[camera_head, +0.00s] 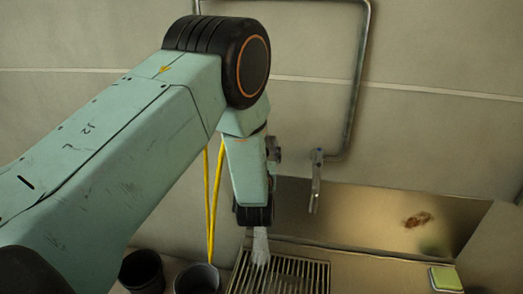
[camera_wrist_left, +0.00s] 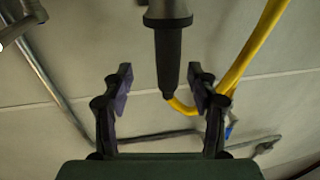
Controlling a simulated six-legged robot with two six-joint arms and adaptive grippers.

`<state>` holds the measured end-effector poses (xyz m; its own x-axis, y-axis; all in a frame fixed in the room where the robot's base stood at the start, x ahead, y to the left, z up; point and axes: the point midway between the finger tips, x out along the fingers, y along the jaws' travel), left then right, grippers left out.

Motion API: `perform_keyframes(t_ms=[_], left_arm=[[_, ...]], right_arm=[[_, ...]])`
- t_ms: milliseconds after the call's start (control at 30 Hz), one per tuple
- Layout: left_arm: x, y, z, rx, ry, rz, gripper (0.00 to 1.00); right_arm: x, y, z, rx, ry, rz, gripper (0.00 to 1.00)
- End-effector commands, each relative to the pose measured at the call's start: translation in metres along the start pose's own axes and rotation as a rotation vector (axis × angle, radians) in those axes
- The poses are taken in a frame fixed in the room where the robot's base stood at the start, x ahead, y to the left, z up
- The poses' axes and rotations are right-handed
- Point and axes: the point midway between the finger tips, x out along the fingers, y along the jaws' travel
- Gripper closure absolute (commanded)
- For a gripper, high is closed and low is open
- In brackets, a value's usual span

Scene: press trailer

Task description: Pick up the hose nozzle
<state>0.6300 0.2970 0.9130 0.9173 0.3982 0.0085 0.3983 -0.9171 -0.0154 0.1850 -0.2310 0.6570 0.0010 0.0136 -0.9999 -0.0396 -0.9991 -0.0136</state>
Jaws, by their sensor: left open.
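The hose nozzle (camera_wrist_left: 168,52) shows in the left wrist view as a dark handle with a grey head cut off by the top edge. Its thin end joins a yellow hose (camera_wrist_left: 247,52). My left gripper (camera_wrist_left: 160,78) is open, with one finger on each side of the handle in the picture. Gaps show on both sides, and the fingers are not closed on it. In the head view my left arm hides the nozzle and the fingers, while the yellow hose (camera_head: 213,200) hangs behind it. My right gripper is in neither view.
A metal pipe with a spout (camera_head: 316,180) runs down the wall. Below are a slatted grate (camera_head: 300,272), a pale shape I cannot identify (camera_head: 260,247), dark buckets (camera_head: 142,271) and a green-yellow sponge (camera_head: 446,279). A stained brownish panel (camera_head: 375,215) is at right.

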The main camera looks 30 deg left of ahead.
Motion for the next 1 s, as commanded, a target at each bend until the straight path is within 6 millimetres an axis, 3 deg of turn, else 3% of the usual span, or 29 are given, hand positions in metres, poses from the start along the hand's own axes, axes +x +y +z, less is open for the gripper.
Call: perform_keyframes(t_ms=[400,733,1000], left_arm=[[0.052,-0.008,-0.001,-0.001,-0.004,-0.002,0.41],[0.059,-0.006,-0.001,0.001,-0.006,-0.002,0.41],[0.059,-0.004,-0.001,0.002,-0.006,-0.001,0.64]], right_arm=[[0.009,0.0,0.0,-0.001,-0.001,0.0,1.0],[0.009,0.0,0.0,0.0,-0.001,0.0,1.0],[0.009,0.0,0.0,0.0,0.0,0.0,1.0]])
